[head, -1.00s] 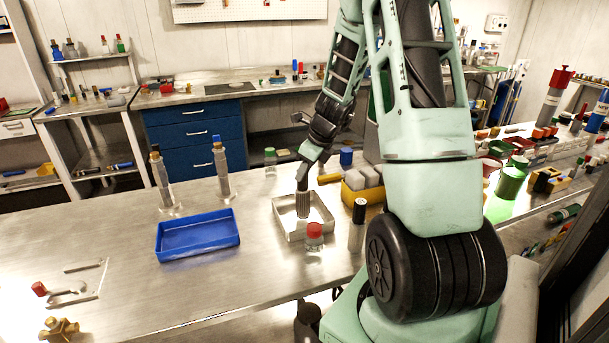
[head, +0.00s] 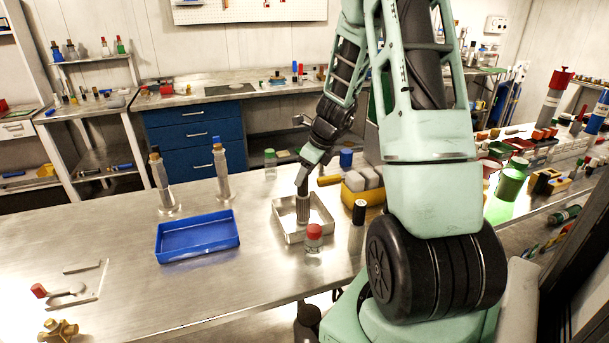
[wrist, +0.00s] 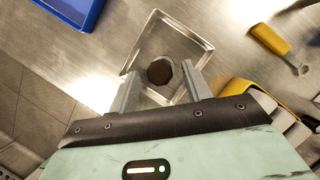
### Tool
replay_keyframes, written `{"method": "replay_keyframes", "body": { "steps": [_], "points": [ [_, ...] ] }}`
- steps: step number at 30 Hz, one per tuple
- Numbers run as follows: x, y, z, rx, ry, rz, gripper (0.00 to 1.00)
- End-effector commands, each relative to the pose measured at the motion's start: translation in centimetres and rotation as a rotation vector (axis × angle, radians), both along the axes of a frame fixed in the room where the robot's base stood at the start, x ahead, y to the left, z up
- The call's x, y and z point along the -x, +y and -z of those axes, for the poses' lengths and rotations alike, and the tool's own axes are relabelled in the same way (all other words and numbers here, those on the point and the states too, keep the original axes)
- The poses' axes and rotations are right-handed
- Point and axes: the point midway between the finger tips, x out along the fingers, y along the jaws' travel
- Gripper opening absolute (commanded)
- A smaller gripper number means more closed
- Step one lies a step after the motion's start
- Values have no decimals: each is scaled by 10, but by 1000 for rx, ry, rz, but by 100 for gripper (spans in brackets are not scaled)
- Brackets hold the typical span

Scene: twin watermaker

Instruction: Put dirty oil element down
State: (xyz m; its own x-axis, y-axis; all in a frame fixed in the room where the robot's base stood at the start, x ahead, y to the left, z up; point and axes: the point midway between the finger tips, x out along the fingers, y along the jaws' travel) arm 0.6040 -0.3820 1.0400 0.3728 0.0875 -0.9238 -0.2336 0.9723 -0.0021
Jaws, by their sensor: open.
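The dirty oil element (head: 303,207) is a dark grey ribbed cylinder. It stands upright inside a shallow square metal tray (head: 283,232); its round brown top (wrist: 160,71) shows in the wrist view. My gripper (head: 302,184) is just above the element in the head view. In the wrist view my gripper (wrist: 160,82) is open, with one finger on each side of the element. Whether either finger touches it is not clear.
A blue tray (head: 198,237) lies left of the metal tray. A red-capped jar (head: 313,238) and a black-capped bottle (head: 357,228) stand close in front and right. A yellow bin (head: 362,190) with white blocks is at right. A yellow-handled tool (wrist: 270,40) lies beyond.

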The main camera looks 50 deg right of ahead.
Motion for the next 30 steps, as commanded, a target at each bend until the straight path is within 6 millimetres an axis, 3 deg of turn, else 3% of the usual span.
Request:
{"method": "replay_keyframes", "body": {
  "steps": [13, 18, 24, 27, 29, 30],
  "points": [
    [32, -8, -83, 3, -4, 1, 49],
    [39, -9, -98, 2, -1, 1, 49],
    [41, -9, -102, 1, 1, -2, 49],
    [35, 6, -102, 12, 0, -73, 49],
    [26, 30, -103, 34, -1, -193, 49],
    [20, 54, -103, 55, 0, -313, 49]
  ]
}}
